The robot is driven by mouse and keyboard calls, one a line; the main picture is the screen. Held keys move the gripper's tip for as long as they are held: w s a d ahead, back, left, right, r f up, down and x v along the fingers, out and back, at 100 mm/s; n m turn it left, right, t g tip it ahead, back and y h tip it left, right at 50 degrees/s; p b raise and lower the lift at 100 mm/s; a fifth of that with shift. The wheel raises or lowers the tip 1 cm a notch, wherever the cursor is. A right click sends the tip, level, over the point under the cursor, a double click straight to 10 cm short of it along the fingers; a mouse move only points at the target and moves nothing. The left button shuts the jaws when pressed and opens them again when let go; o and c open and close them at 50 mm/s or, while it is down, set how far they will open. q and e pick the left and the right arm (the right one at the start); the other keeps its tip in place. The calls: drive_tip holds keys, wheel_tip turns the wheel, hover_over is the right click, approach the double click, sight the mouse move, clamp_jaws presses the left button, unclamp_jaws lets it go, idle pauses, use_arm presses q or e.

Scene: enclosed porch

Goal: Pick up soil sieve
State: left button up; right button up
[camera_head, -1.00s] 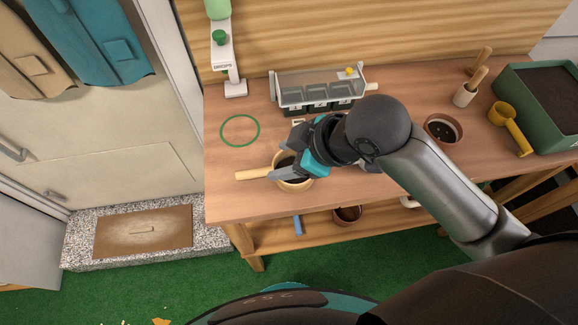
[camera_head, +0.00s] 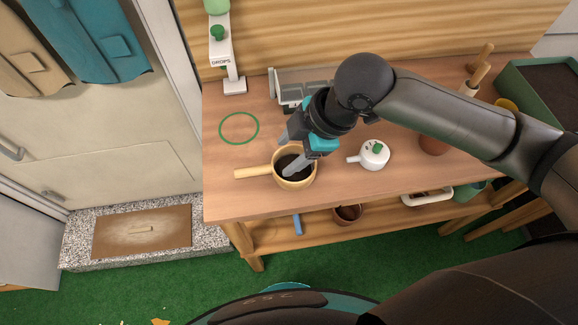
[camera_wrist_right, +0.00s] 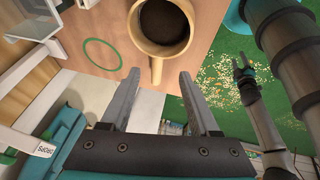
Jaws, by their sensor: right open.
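The soil sieve (camera_head: 308,181) is a round, light wooden cup with a straight handle pointing left, on the workbench. Its inside looks dark; I cannot tell whether that is mesh or soil. In the right wrist view the sieve (camera_wrist_right: 187,44) is at the top, its handle (camera_wrist_right: 157,71) pointing down between the finger tips. My left gripper (camera_wrist_right: 243,72) appears small at the right of the wrist view, over the green floor, away from the sieve.
A green ring (camera_head: 239,128) marks the bench (camera_head: 240,200) behind the handle. A white pot with a green knob (camera_head: 374,155) stands right of the sieve. A seed tray (camera_head: 290,93), partly behind my arm, and a white dropper stand (camera_head: 234,84) are at the back.

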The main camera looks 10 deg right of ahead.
sight(268, 167)
drive_tip(key=x, duration=0.3)
drive_tip(key=shift+f, duration=0.25)
drive_tip(key=shift+a+r+b+x, duration=0.15)
drive_tip(key=shift+b+x, duration=0.1)
drive_tip(key=shift+x, duration=0.65)
drive_tip(key=shift+a+b+x, duration=0.1)
drive_tip(key=shift+b+x, duration=0.1)
drive_tip(key=shift+x, duration=0.7)
drive_tip(key=shift+a+r+b+x, duration=0.15)
drive_tip(key=shift+b+x, duration=0.1)
drive_tip(key=shift+x, duration=0.65)
drive_tip(key=shift+w+f, duration=0.1)
drive_tip(key=shift+w, duration=0.05)
clamp_jaws()
